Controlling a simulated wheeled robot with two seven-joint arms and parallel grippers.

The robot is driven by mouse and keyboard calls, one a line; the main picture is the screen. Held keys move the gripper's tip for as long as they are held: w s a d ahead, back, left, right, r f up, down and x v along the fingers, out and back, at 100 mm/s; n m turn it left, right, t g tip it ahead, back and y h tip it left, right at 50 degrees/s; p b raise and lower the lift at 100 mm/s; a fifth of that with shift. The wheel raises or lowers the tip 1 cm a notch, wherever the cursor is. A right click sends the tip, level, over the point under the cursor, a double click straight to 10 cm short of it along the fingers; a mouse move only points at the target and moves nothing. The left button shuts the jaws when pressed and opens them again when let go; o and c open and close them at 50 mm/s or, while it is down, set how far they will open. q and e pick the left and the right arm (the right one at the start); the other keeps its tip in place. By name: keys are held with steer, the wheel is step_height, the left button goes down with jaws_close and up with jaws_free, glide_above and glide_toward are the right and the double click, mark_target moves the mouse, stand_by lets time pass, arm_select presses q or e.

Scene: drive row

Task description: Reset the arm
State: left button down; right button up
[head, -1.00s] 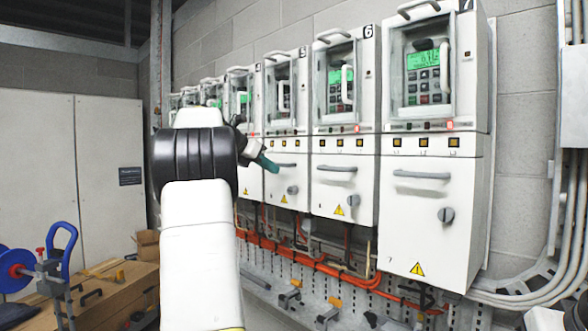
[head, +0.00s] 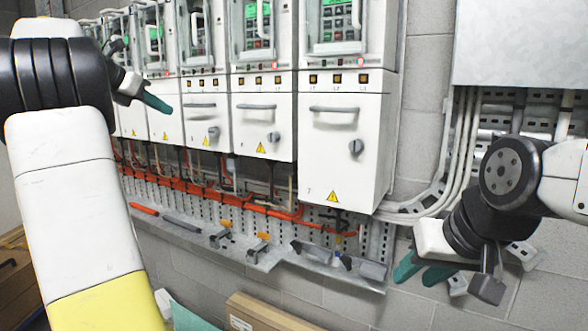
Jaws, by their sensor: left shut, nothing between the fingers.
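My left arm comes in from the left. Its gripper (head: 157,103) has dark teal fingers that are together and hold nothing. It is in front of the row of white drive cabinets, over a lower door in the picture; I cannot tell how far from it. My right arm comes in from the right edge, bent down. Its gripper (head: 411,284) points down and left, with two teal fingertips apart and nothing seen between them. It is below and right of drive cabinet 7 (head: 343,155), in front of the grey wall.
A perforated metal ledge (head: 330,268) with clips and tools runs below the drives, under orange cables (head: 262,210). Grey conduits (head: 462,160) run down the wall behind my right arm. A cardboard box (head: 265,315) is at the bottom. Open space lies between my arms.

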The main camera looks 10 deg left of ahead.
arm_select(q)
steer(key=s+d+f+m+g, duration=0.1)
steer(key=s+d+f+m, duration=0.3)
steer(key=d, duration=0.3)
steer(key=s+d+f+m+g, duration=0.1)
steer(key=s+d+f+m, duration=0.1)
steer(key=s+d+m, duration=0.35)
steer(key=s+d+f+m+g, duration=0.1)
steer(key=s+d+f+m, duration=0.2)
steer(key=d+m, duration=0.4)
steer(key=s+d+f+m+y, duration=0.1)
steer(key=s+d+f+m, duration=0.4)
steer(key=s+f+m, duration=0.2)
steer(key=s+d+f+m+g+y, duration=0.1)
steer(key=s+d+f+m, duration=0.4)
steer(key=s+f+m, duration=0.3)
steer(key=shift+d, duration=0.3)
steer(key=shift+f, duration=0.1)
